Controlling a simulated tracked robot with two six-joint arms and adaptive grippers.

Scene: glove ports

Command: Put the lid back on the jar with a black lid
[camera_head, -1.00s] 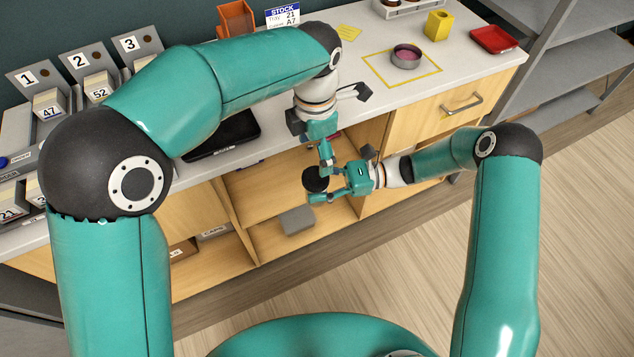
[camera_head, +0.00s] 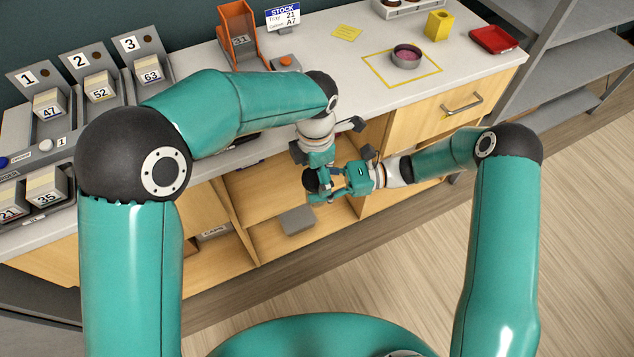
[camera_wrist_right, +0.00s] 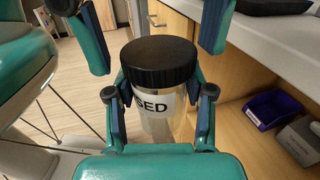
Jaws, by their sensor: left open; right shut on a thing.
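The jar (camera_wrist_right: 158,122) is clear, with a white label ending in "SED", and stands between the fingers of my right gripper (camera_wrist_right: 160,97). The black lid (camera_wrist_right: 158,58) sits level on top of the jar; I cannot tell whether it is screwed tight. My right gripper, also in the head view (camera_head: 328,188), is shut on the jar below the lid. My left gripper (camera_head: 318,172) is above the lid. Its open fingers (camera_wrist_right: 156,55) hang on either side of the lid.
The jar is held in front of the open cabinet shelves (camera_head: 270,190). A grey box (camera_head: 298,220) lies on the lower shelf, and a purple bin (camera_wrist_right: 270,108) shows in the right wrist view. The counter edge is close behind the grippers. A round tin (camera_head: 406,57) stands inside a yellow outline.

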